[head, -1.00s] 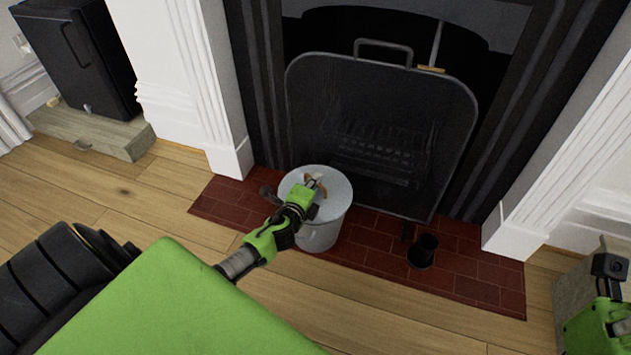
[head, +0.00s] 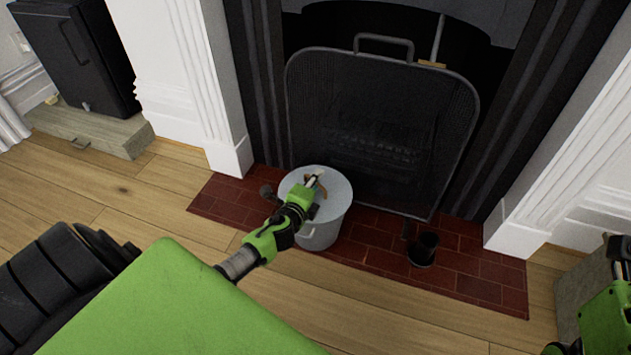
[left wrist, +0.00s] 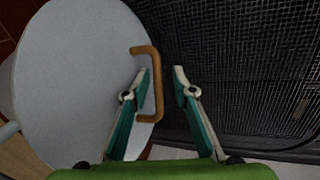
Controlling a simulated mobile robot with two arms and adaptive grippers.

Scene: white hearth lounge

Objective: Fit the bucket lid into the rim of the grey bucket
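The grey bucket (head: 318,236) stands on the red brick hearth in front of the fireplace screen. The round light-grey bucket lid (head: 336,193) lies over its top; I cannot tell whether it sits down inside the rim. The lid's brown bracket handle (head: 321,187) also shows in the left wrist view (left wrist: 157,70). My left gripper (head: 317,178) is over the lid at the handle. In the left wrist view its fingers (left wrist: 163,80) are apart, with the handle's bar between them, closer to the left finger. Only part of my right arm shows at the right edge; its fingers are not visible.
A black mesh fire screen (head: 380,130) stands close behind the bucket. A small dark pot (head: 424,249) stands right of it on the hearth (head: 465,270). A black box (head: 75,60) rests on a low plinth at the left. The wooden floor in front is clear.

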